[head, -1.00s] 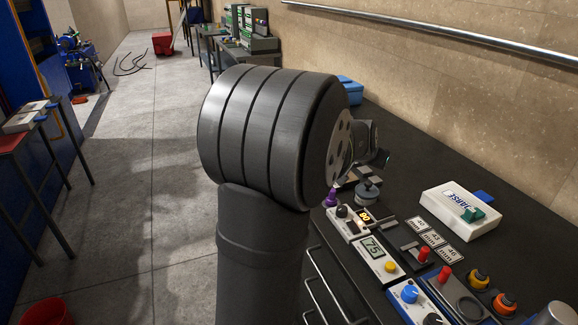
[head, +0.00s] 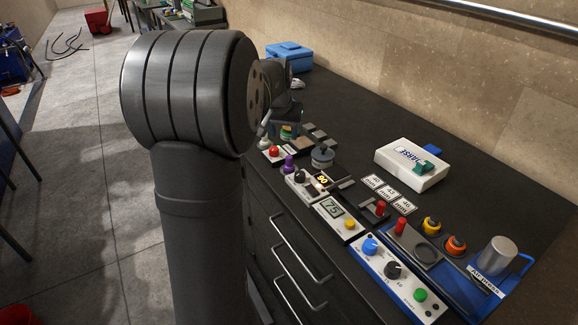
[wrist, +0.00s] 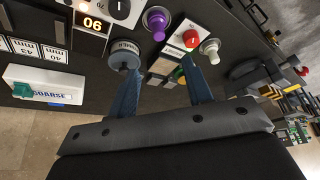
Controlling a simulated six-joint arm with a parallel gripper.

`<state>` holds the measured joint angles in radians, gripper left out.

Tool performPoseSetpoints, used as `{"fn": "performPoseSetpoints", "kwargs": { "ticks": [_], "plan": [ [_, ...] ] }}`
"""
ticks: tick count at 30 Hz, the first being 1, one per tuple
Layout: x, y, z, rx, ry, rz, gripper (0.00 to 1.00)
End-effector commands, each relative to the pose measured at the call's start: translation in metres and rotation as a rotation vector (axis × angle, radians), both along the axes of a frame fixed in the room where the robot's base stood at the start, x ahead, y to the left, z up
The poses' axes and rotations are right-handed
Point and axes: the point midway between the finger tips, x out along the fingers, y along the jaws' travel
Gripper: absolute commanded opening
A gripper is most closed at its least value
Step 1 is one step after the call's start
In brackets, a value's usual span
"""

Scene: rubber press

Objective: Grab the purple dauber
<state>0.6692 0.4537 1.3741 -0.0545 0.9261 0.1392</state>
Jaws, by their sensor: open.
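The purple dauber (head: 289,163) stands upright at the near edge of the dark bench, beside the panel with a lit display. In the wrist view the purple dauber (wrist: 157,22) is at the top middle, beyond the fingertips. My gripper (wrist: 160,72) is open with two blue-grey fingers spread and nothing seen between them. It is apart from the dauber. In the head view my arm hides most of the gripper.
Close to the dauber are a red-button box (wrist: 190,38), a white knob (wrist: 209,46) and a grey round pot (wrist: 124,54). A white box marked COARSE (head: 411,164) lies farther right. Control panels line the bench front. The back of the bench is mostly clear.

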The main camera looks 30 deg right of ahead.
Motion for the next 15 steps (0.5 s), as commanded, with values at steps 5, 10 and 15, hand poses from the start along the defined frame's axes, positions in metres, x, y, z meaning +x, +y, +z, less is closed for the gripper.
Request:
{"fn": "performPoseSetpoints", "kwargs": {
  "ticks": [5, 10, 15],
  "plan": [
    [0.011, -0.011, -0.039, 0.002, 0.003, 0.000, 0.46],
    [0.020, -0.021, -0.071, 0.001, 0.002, 0.000, 0.46],
    [0.025, -0.026, -0.086, -0.001, 0.000, -0.001, 0.46]
  ]
}}
